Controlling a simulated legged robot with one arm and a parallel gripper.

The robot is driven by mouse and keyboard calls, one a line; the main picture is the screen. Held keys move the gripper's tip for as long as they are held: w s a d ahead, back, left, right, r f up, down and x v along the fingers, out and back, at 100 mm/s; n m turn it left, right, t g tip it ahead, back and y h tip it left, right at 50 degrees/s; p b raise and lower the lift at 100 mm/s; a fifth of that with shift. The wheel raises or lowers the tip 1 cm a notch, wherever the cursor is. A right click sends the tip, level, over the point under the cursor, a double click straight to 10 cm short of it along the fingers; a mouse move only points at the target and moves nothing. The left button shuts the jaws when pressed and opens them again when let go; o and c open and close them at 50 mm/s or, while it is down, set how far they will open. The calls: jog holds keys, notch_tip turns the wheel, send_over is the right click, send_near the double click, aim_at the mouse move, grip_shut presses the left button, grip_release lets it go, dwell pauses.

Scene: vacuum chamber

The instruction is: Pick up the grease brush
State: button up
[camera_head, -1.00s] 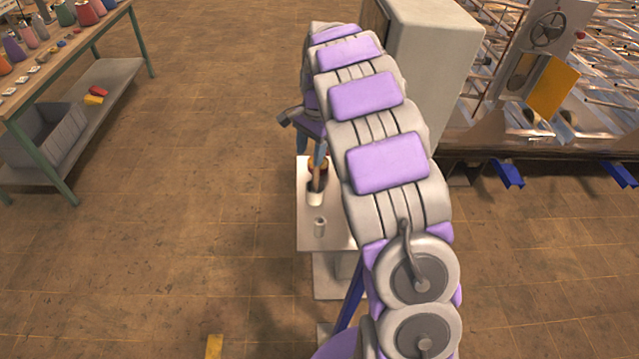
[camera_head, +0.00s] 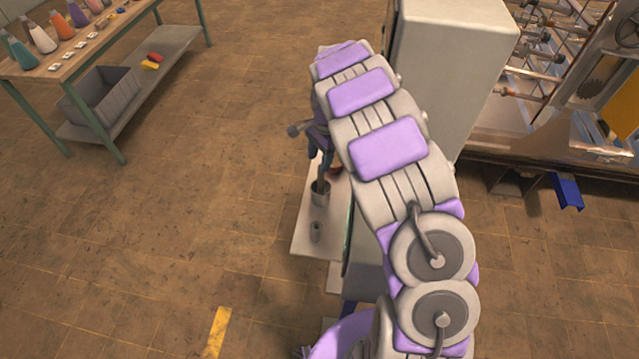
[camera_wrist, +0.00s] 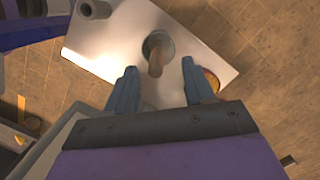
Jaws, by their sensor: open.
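A brown wooden handle (camera_wrist: 156,63), which looks like the grease brush, stands in a round grey metal cup (camera_wrist: 158,38). Its lower end is hidden inside the cup. The cup (camera_head: 320,197) stands on a small pale table (camera_head: 305,247), partly hidden by my arm in the head view. My gripper (camera_wrist: 160,84) is open, its two blue-grey fingers apart, with the handle showing between and just beyond the fingertips in the wrist view. Nothing is held. In the head view my gripper (camera_head: 319,152) hangs just above the cup.
A smaller grey cylinder (camera_head: 316,232) stands near the cup. A round orange-red container (camera_wrist: 211,79) sits by the right finger in the wrist view. A tall grey cabinet (camera_head: 450,70) rises behind my arm. A bench with bottles (camera_head: 75,45) is at left; floor between is clear.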

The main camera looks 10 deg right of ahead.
aim_at(320, 174)
jog(key=shift+s+d+f, duration=0.1)
jog(key=shift+d+f, duration=0.05)
jog(key=shift+f, duration=0.45)
jog(key=shift+d+f, duration=0.1)
jog(key=shift+f, duration=0.45)
jog(key=f, duration=0.4)
jog(key=shift+s+a+f+b, duration=0.25)
jog(key=shift+a+f+b, duration=0.1)
jog(key=shift+b, duration=0.05)
jog(key=shift+d, duration=0.15)
jog(key=shift+c, duration=1.4)
grip_shut()
